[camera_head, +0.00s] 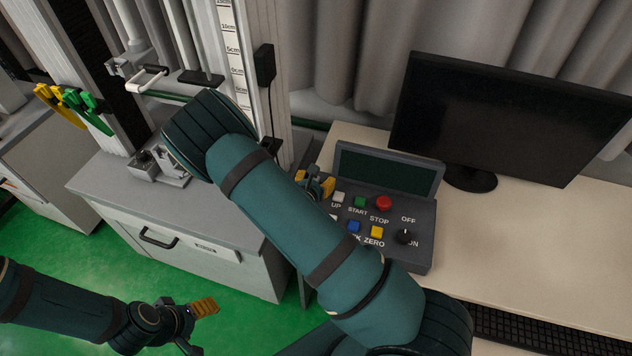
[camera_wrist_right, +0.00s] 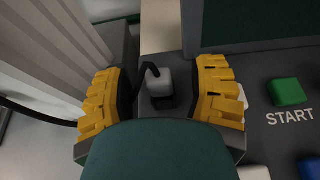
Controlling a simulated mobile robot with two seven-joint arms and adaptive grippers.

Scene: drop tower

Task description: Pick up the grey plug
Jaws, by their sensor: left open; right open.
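The grey plug (camera_wrist_right: 159,82) is a small light-grey block with a black cable at its top, on the dark control box (camera_head: 402,225) at its upper left corner. In the right wrist view it stands between the two yellow fingers of my right gripper (camera_wrist_right: 165,92), with a gap on each side. My right gripper also shows in the head view (camera_head: 314,183), over the box's left edge, where I cannot make out the plug. My left gripper (camera_head: 197,325) is open and empty over the green floor, at lower left.
The box carries a green START button (camera_head: 360,202), a red STOP button (camera_head: 384,202), other buttons and a knob (camera_head: 404,236) right of my right gripper. A monitor (camera_head: 510,115) and keyboard (camera_head: 550,332) stand on the desk. A drop tower rises at left.

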